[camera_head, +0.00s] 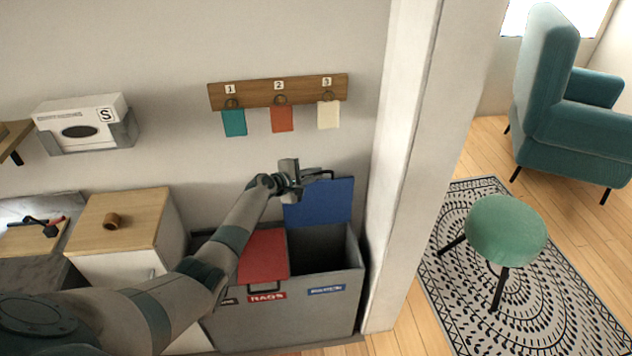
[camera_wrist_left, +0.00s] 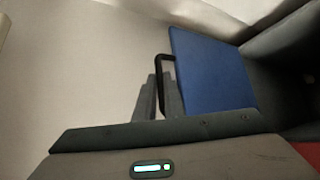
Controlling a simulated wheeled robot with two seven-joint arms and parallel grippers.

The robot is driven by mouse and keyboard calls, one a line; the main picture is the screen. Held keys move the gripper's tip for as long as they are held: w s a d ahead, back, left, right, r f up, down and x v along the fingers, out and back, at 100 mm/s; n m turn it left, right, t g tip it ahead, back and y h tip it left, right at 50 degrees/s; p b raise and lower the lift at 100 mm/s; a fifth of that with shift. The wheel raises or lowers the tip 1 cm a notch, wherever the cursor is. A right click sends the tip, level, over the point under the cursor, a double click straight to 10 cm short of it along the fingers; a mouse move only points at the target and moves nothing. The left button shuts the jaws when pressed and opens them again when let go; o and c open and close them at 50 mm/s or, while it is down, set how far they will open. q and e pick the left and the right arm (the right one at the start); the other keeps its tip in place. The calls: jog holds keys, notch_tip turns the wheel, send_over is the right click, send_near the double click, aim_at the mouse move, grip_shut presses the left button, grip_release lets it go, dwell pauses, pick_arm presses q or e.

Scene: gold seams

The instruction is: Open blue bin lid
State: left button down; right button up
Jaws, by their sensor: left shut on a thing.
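My right gripper is not in view.
A white pillar (camera_head: 405,150) stands close to the bin's right side. A wooden rail (camera_head: 278,91) with three hanging cloths is on the wall above. A wood-topped cabinet (camera_head: 120,225) stands left of the bin. A green stool (camera_head: 507,230) is on a patterned rug at right.

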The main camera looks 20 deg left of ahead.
pick_arm(q)
jog(key=shift+w+a+r, duration=0.35)
jog(key=shift+w+r, duration=0.05)
jog(key=shift+w, duration=0.1)
jog(key=shift+r, duration=0.1)
jog(key=shift+w+r, duration=0.1)
jog(key=shift+r, duration=0.05)
jog(key=c, duration=1.8)
grip_release()
jog(key=shift+c, duration=0.2)
jog(key=shift+f, duration=0.25)
jog(key=shift+f, duration=0.1)
jog(key=shift+s, duration=0.2)
jog(key=v, duration=1.7)
jog(key=shift+a+r, duration=0.15)
jog(key=shift+r, duration=0.15)
